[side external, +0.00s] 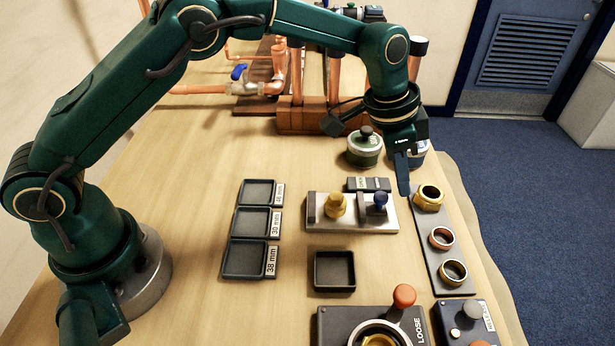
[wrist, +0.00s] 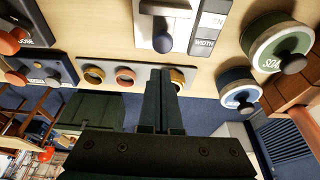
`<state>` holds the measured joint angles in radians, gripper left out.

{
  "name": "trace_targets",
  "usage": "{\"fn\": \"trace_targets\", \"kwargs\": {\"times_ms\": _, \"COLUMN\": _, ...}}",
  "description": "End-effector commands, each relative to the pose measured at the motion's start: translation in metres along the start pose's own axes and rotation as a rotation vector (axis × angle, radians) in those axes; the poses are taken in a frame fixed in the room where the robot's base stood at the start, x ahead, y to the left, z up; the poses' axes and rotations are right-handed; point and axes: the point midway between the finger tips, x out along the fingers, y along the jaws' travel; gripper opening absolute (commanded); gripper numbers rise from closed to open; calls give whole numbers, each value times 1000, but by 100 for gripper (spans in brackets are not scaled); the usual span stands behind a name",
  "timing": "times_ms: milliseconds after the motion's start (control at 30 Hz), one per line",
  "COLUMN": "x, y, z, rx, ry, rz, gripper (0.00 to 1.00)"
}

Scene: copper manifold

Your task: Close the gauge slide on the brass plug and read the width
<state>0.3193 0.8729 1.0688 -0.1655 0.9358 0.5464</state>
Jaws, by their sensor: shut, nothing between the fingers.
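The gauge (side external: 352,224) is a pale metal plate lying flat on the bench in the side view. A brass plug (side external: 336,206) stands on its left part. My gripper (side external: 403,190) is shut and empty, above the bench just right of the blue knob.
A dark rack (side external: 430,220) with several brass and copper rings lies right of the gauge. Lidded pots (side external: 364,150) stand behind. Three labelled trays (side external: 248,222) lie left, an empty tray (side external: 333,288) in front, and a block with an orange-knobbed lever (side external: 404,297) nearer.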

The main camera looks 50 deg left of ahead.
Motion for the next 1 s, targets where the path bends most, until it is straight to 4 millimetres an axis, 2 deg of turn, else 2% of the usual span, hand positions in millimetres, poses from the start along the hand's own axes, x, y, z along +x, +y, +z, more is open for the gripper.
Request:
{"fn": "trace_targets", "kwargs": {"times_ms": 600, "x": 23, "y": 0, "z": 8, "rx": 0, "ry": -2, "rz": 2, "gripper": 0}}
{"fn": "trace_targets", "kwargs": {"times_ms": 1000, "x": 26, "y": 0, "z": 8, "rx": 0, "ry": -1, "rz": 1, "gripper": 0}}
